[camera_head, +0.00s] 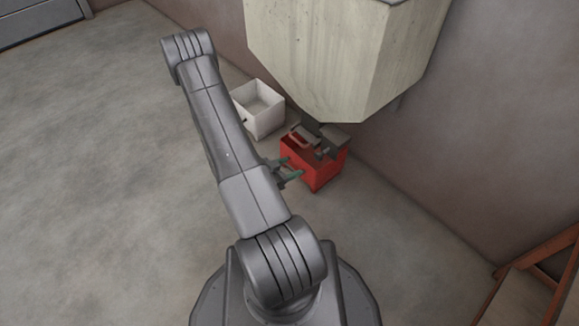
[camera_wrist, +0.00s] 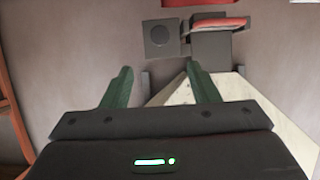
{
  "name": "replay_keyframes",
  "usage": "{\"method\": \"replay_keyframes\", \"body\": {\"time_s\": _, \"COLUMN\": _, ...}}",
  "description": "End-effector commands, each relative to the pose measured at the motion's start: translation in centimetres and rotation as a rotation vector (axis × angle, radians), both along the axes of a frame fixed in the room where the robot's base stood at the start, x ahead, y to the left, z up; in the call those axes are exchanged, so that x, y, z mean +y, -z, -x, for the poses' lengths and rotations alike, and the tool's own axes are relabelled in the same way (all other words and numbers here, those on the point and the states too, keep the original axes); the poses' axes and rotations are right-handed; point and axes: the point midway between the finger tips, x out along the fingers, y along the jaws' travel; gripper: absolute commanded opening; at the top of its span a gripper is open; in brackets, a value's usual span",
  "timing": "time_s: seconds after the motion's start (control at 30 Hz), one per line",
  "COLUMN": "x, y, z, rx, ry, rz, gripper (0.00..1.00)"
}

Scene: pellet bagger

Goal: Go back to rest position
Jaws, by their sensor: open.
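My gripper (camera_head: 290,170) shows in the head view beside my arm, just left of the red box and the grey outlet parts under the hopper. In the wrist view my gripper (camera_wrist: 160,85) is open, its two green fingers apart with nothing between them. A grey block with a round face (camera_wrist: 160,36) and a grey part with a red handle (camera_wrist: 215,26) lie beyond the fingertips. I cannot tell whether a finger touches anything.
A large pale hopper (camera_head: 340,50) hangs above the red box (camera_head: 322,174). An orange-brown frame (camera_head: 545,265) is at the lower right. The floor (camera_head: 90,180) on the left is clear.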

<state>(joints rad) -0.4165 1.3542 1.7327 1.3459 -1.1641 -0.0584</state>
Motion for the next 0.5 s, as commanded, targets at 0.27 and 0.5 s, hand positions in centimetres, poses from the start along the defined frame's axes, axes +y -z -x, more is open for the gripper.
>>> {"method": "replay_keyframes", "body": {"time_s": 0.27, "x": -0.8, "y": 0.5, "z": -0.6, "rx": 0.001, "ry": 0.003, "rz": -0.001, "gripper": 0.55}}
{"method": "replay_keyframes", "body": {"time_s": 0.5, "x": -3.7, "y": 2.1, "z": -2.8, "rx": -0.001, "ry": 0.006, "rz": -0.001, "gripper": 0.55}}
